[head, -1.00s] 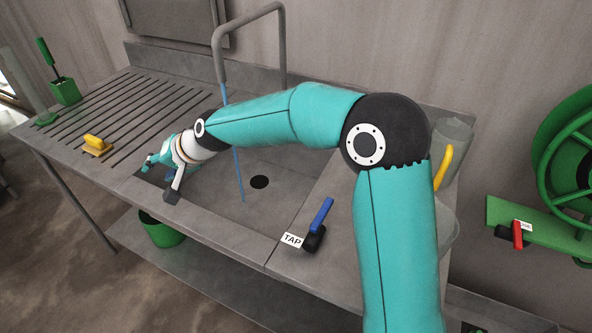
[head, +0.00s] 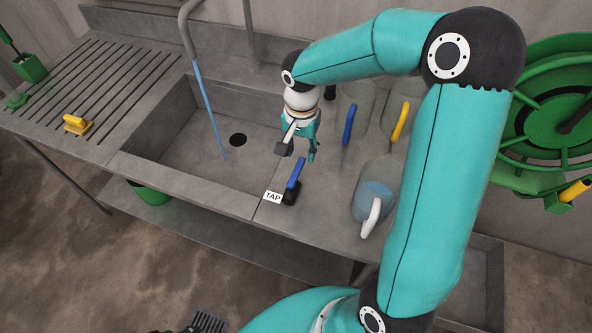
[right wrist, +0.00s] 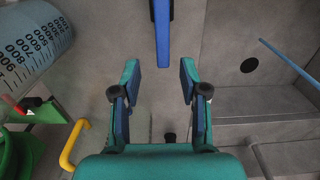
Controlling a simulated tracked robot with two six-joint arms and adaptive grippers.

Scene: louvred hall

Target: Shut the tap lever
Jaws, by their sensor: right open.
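The blue tap lever (head: 296,172) sits on a black base beside the white TAP label (head: 273,197) on the counter, right of the sink. It points toward the back and slightly right. A blue water stream (head: 210,110) runs from the grey spout (head: 188,22) into the sink (head: 185,150). My right gripper (head: 298,150) is open and empty, just behind the lever's free end. In the right wrist view the lever (right wrist: 162,38) lies ahead of the parted fingers (right wrist: 159,78), roughly centred between them and apart from both. My left gripper is not in view.
Clear jugs with blue (head: 348,125), yellow (head: 401,120) and white (head: 372,217) handles stand right of the lever. The sink has a dark drain (head: 238,140). A yellow brush (head: 77,125) lies on the ribbed drainboard. A green hose reel (head: 560,100) is at the right.

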